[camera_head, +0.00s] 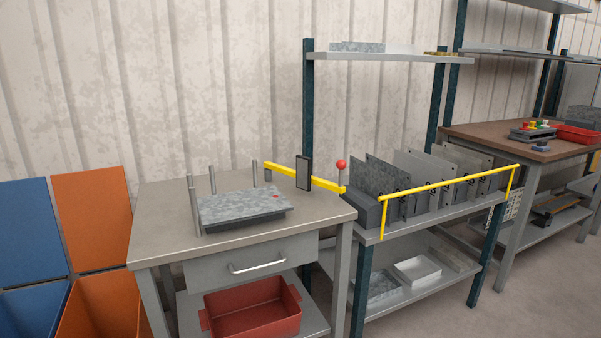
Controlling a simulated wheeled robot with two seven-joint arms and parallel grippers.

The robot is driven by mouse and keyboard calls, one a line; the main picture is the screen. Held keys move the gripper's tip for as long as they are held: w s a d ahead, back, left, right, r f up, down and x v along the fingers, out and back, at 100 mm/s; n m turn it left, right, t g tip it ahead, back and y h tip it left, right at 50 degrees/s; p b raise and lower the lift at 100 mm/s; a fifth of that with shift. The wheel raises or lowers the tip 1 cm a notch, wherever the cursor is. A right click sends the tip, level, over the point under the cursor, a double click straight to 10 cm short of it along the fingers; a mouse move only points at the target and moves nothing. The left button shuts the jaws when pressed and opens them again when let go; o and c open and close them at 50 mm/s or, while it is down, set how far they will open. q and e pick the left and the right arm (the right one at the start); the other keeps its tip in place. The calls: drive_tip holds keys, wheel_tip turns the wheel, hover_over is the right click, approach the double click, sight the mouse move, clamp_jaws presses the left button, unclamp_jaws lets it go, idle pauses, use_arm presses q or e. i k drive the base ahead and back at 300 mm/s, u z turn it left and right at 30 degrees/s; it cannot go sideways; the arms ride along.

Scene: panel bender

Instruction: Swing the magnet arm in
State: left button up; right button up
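A yellow arm (284,173) lies across the back right of the grey table, between a short grey post (267,171) and a second post near the right edge. A dark upright rectangular plate (303,173) is on the yellow arm around its middle. A red ball knob (341,164) tops the post at the right end. Left of the arm, a stack of grey metal sheets (242,204) lies on a dark block, with several upright pins by its left and back sides. The yellow arm is clear of the stack. Neither of my grippers is in view.
The grey table (160,222) has a drawer and a red bin (252,307) below. A rack of upright metal plates (420,172) with a yellow rail (450,182) stands at right. Blue and orange bins (95,300) stand at left. The table's front strip is clear.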

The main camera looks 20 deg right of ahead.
sight(304, 178)
drive_tip(key=z, duration=0.4)
drive_tip(key=i, duration=0.45)
drive_tip(key=z, duration=0.65)
drive_tip(key=i, duration=1.1)
drive_tip(key=u, duration=0.4)
